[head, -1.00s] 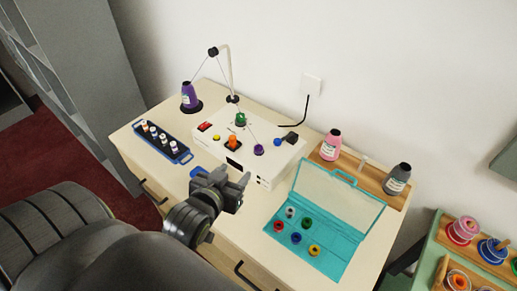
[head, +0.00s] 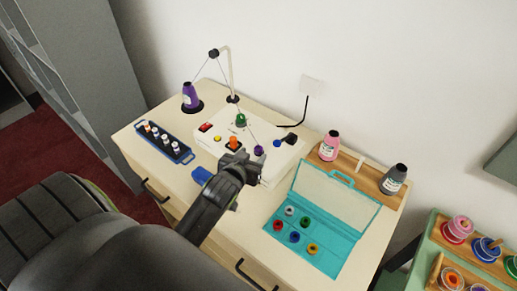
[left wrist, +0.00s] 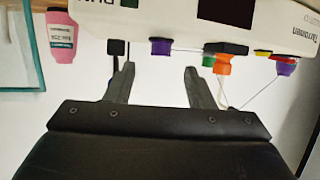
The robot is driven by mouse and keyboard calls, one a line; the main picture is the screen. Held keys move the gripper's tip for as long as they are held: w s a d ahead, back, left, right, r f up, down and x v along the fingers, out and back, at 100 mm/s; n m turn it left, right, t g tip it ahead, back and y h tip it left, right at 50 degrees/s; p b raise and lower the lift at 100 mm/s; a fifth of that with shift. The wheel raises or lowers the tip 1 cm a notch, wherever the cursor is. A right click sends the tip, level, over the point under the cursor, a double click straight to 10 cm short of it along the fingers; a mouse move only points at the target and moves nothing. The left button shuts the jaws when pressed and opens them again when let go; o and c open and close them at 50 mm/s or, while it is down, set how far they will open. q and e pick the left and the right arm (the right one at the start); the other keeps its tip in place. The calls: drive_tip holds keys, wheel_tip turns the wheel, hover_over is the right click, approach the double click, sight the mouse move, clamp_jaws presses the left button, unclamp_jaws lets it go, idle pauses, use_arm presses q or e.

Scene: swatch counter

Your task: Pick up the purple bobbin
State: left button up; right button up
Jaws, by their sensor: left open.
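The purple bobbin (head: 258,150) sits at the front right of the white winding machine's top, with a thread running to it from above. In the left wrist view the purple bobbin (left wrist: 161,46) shows just beyond the fingertips, roughly centred between them. My left gripper (head: 250,164) is open and empty, close to the bobbin on its near side, in front of the machine. In the left wrist view both fingers of this gripper (left wrist: 159,68) stand apart with nothing between them. My right gripper is not in view.
The white machine (head: 268,170) also carries an orange knob (head: 234,142) and a green piece (head: 240,120). A purple cone (head: 189,96) stands behind left. A teal open case (head: 327,254) holds several bobbins at right. Pink (head: 329,147) and grey (head: 394,180) cones stand behind it.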

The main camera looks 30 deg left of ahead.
sight(257, 151)
use_arm(q)
drive_tip(key=shift+f+p+x, duration=0.25)
drive_tip(key=shift+p+x, duration=0.25)
drive_tip(key=shift+x, duration=1.65)
drive_tip(key=shift+s, duration=0.15)
